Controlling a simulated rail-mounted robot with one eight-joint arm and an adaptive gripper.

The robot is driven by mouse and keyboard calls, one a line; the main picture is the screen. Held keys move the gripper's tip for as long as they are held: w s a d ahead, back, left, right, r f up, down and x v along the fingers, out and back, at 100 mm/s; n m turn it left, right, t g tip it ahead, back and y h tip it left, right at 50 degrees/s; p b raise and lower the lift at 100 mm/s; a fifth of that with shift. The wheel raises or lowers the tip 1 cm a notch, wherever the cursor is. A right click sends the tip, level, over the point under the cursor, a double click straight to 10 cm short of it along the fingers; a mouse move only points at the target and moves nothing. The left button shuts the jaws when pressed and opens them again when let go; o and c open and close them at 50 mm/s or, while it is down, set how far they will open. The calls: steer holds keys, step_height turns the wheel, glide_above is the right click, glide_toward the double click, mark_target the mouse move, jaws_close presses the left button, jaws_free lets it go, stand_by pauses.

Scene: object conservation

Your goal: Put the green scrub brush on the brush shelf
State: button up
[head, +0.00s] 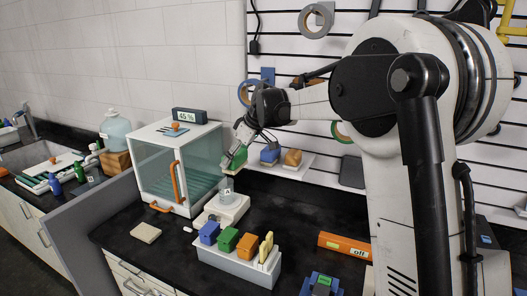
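My gripper (236,150) is in the middle of the view, pointing down and to the left. It appears shut on the green scrub brush (238,160), which hangs at its fingertips above the glass jar marked A. The fingers partly hide the brush. The white brush shelf (292,173) is on the slatted wall just to the right of the brush.
A glass-fronted cabinet (170,165) with orange handles stands left of the gripper. The jar marked A (227,190) stands on a white device (222,211) below. A pale rack (232,264) holding blue, green and orange blocks is in front.

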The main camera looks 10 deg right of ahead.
steer(key=w+d+p, duration=0.1)
steer(key=w+d, duration=0.2)
steer(key=w, duration=0.1)
steer(key=w+d+p, duration=0.1)
steer(key=w+d, duration=0.2)
steer(key=w, duration=0.1)
steer(key=w+d+p, duration=0.1)
steer(key=w+d, duration=0.3)
steer(key=shift+w+d, duration=0.1)
steer(key=shift+w, duration=0.15)
steer(key=shift+f+p, duration=0.7)
steer(key=shift+f, duration=1.1)
steer(key=shift+f, duration=0.1)
steer(key=o, duration=1.1)
steer(key=shift+o, duration=0.2)
